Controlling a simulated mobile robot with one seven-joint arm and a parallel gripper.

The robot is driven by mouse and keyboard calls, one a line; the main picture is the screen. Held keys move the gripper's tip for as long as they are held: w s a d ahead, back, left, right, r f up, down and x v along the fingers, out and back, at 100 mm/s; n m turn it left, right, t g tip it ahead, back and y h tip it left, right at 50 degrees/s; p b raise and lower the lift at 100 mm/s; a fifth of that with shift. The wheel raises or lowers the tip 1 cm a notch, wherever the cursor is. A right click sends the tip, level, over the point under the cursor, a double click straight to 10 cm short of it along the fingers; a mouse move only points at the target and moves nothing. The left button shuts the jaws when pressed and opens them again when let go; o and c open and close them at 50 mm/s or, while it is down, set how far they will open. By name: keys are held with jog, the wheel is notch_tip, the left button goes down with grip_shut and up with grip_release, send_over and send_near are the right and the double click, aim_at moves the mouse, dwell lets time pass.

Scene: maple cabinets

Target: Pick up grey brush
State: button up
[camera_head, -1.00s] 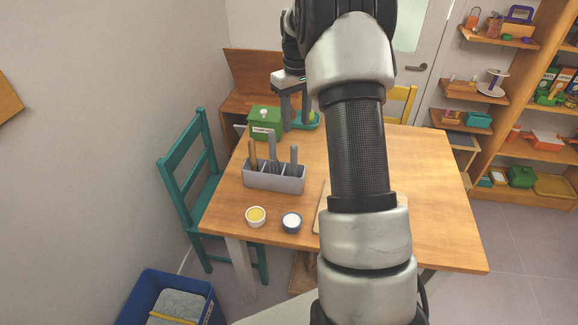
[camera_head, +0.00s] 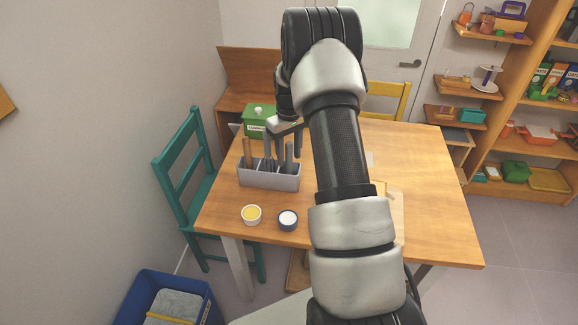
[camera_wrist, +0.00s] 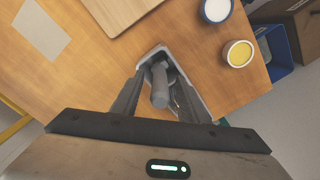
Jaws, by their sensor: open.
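A grey holder (camera_head: 268,179) stands on the wooden table with upright utensils in it. A grey handle (camera_head: 289,154), which I take as the grey brush, rises from its right compartment. In the wrist view this grey handle (camera_wrist: 160,88) points up toward the camera, between the fingers. My gripper (camera_head: 283,142) is open just above the holder, and it also shows in the wrist view (camera_wrist: 161,92) with a finger on each side of the handle. I cannot tell whether a finger touches it. The brush's lower end is hidden in the holder.
A brown-handled utensil (camera_head: 247,152) stands in the holder's left part. A green box (camera_head: 257,120) is behind. A yellow-filled bowl (camera_head: 251,215) and a white-filled bowl (camera_head: 288,220) sit in front. A board (camera_wrist: 118,10) lies nearby. The table's right side is clear.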

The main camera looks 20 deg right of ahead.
jog(key=shift+f, duration=0.3)
grip_shut()
